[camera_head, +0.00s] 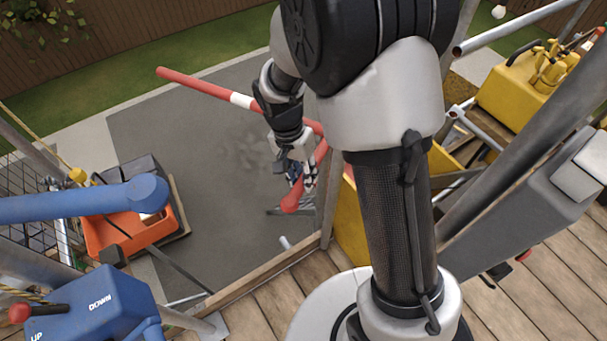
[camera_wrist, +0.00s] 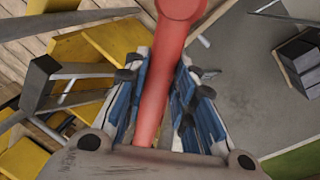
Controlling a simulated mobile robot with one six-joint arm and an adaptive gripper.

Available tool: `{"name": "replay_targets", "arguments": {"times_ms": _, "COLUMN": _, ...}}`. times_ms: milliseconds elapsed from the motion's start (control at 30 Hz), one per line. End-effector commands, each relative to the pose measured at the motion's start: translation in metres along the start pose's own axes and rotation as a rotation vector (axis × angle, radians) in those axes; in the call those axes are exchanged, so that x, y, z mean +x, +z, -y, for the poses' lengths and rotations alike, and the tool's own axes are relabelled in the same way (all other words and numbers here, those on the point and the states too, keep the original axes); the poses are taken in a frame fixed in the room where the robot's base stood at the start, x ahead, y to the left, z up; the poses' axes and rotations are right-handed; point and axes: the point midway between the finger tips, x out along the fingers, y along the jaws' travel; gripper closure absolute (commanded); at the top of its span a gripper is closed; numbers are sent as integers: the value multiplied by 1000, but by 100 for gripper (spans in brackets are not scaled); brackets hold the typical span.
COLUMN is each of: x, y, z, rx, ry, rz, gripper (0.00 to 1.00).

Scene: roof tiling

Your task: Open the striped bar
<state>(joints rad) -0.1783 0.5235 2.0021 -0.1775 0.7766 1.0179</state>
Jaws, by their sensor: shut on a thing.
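The striped bar (camera_head: 205,88), red with a white band, slants from the upper left down to my arm in the head view. A shorter red piece with a rounded end (camera_head: 291,202) comes down past my gripper (camera_head: 302,178); my arm hides where it meets the long bar. In the wrist view a red rod (camera_wrist: 157,98) runs between the blue-sided fingers of my gripper (camera_wrist: 165,60), and its round end (camera_wrist: 181,8) lies beyond the fingertips. My gripper is shut on this red piece.
A wooden deck edge with a post lies below the grey slab (camera_head: 215,190). An orange crate (camera_head: 105,238), a blue arm (camera_head: 80,205) and a blue UP/DOWN control box (camera_head: 95,305) stand left. Yellow equipment (camera_head: 520,85) and metal tubes crowd the right.

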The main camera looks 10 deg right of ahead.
Motion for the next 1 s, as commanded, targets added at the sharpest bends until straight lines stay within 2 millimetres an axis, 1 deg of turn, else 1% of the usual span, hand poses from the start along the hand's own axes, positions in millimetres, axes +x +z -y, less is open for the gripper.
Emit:
{"name": "replay_targets", "arguments": {"times_ms": 100, "x": 0, "y": 0, "z": 0, "rx": -1, "ry": 1, "rz": 0, "gripper": 100}}
{"name": "replay_targets", "arguments": {"times_ms": 133, "x": 0, "y": 0, "z": 0, "rx": -1, "ry": 1, "rz": 0, "gripper": 75}}
{"name": "replay_targets", "arguments": {"times_ms": 433, "x": 0, "y": 0, "z": 0, "rx": -2, "ry": 0, "rz": -1, "gripper": 55}}
{"name": "replay_targets", "arguments": {"times_ms": 767, "x": -2, "y": 0, "z": 0, "rx": -1, "ry": -1, "rz": -2, "gripper": 55}}
{"name": "replay_targets", "arguments": {"times_ms": 867, "x": -11, "y": -1, "z": 0, "rx": -1, "ry": -2, "rz": -3, "gripper": 55}}
{"name": "replay_targets", "arguments": {"times_ms": 1000, "x": -36, "y": -1, "z": 1, "rx": -2, "ry": -4, "rz": -4, "gripper": 55}}
